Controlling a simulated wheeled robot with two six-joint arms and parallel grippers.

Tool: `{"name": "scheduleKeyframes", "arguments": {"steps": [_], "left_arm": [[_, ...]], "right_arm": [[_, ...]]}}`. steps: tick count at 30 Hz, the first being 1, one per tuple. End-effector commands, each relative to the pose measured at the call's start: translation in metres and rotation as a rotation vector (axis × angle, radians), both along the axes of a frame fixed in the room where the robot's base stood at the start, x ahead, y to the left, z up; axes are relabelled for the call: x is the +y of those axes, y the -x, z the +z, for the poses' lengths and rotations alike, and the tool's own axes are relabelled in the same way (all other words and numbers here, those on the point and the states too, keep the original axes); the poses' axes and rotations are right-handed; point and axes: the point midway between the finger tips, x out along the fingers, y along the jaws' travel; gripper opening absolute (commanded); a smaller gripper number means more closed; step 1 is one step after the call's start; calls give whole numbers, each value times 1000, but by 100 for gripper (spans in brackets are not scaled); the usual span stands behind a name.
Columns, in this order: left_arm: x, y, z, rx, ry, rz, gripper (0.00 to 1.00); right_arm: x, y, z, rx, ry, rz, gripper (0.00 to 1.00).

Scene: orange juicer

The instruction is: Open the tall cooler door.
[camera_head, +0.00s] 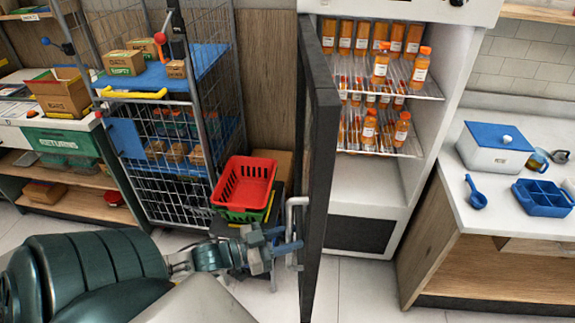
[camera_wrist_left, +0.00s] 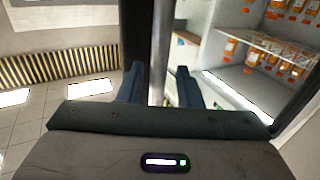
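The tall cooler (camera_head: 368,185) stands at the back centre with its white interior showing. Its dark-framed door (camera_head: 318,160) is swung wide open and seen nearly edge-on in the head view. A pale handle (camera_head: 297,202) is on the door's left side; its bar also shows in the left wrist view (camera_wrist_left: 161,45). My left gripper (camera_head: 283,240) is at the lower part of the handle. In the left wrist view its blue fingers (camera_wrist_left: 160,88) are apart, one on each side of the bar, with a gap visible. My right gripper is not in view.
Several orange bottles (camera_head: 381,66) stand on the cooler shelves. Left of the door are red and green baskets (camera_head: 244,183) and a wire cage cart (camera_head: 180,120). A counter (camera_head: 480,200) with a white-and-blue box (camera_head: 494,150) stands right. Floor before the cooler is clear.

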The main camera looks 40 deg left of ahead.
Motion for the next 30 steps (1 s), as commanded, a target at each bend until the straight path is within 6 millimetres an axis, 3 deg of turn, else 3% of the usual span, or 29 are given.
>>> {"name": "scheduleKeyframes", "arguments": {"steps": [8, 12, 21, 30], "left_arm": [[4, 9, 2, 4, 0, -2, 32], [15, 29, 4, 8, -1, 0, 32], [41, 76, 0, 6, -2, -1, 32], [52, 95, -1, 2, 1, 0, 32]], "right_arm": [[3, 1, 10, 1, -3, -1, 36], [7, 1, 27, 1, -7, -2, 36], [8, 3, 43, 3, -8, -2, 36], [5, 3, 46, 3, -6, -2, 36]]}}
